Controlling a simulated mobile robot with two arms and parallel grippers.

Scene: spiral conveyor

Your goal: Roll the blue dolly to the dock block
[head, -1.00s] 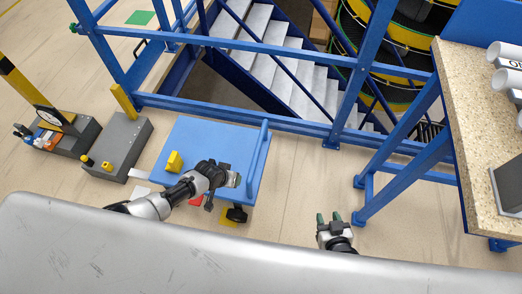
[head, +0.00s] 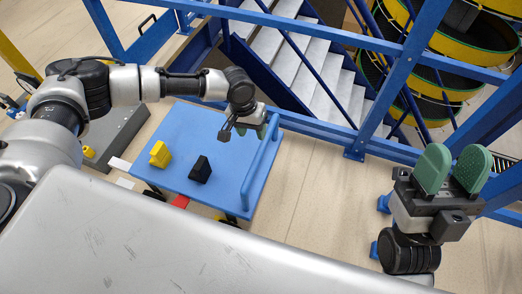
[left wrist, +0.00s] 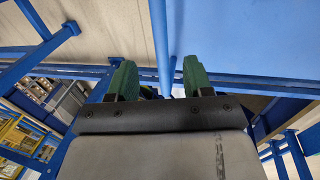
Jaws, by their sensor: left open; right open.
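The blue dolly (head: 215,135) stands on the floor left of centre in the head view, with a yellow piece (head: 160,154) and a black piece (head: 200,169) on its deck. Its raised blue handle bar (head: 262,165) runs along its right side. My left gripper (head: 260,131) is over the far end of that bar. In the left wrist view the bar (left wrist: 161,45) passes between the two open green fingers, with gaps visible. A grey block (head: 118,133), seemingly the dock block, is left of the dolly, partly behind my arm. My right gripper (head: 452,168) is open and empty at right.
Blue railing (head: 330,133) and a staircase (head: 325,70) lie behind the dolly, with the spiral conveyor (head: 440,75) at the upper right. White plates (head: 120,164) lie between the grey block and dolly. The floor (head: 310,190) right of the dolly is clear.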

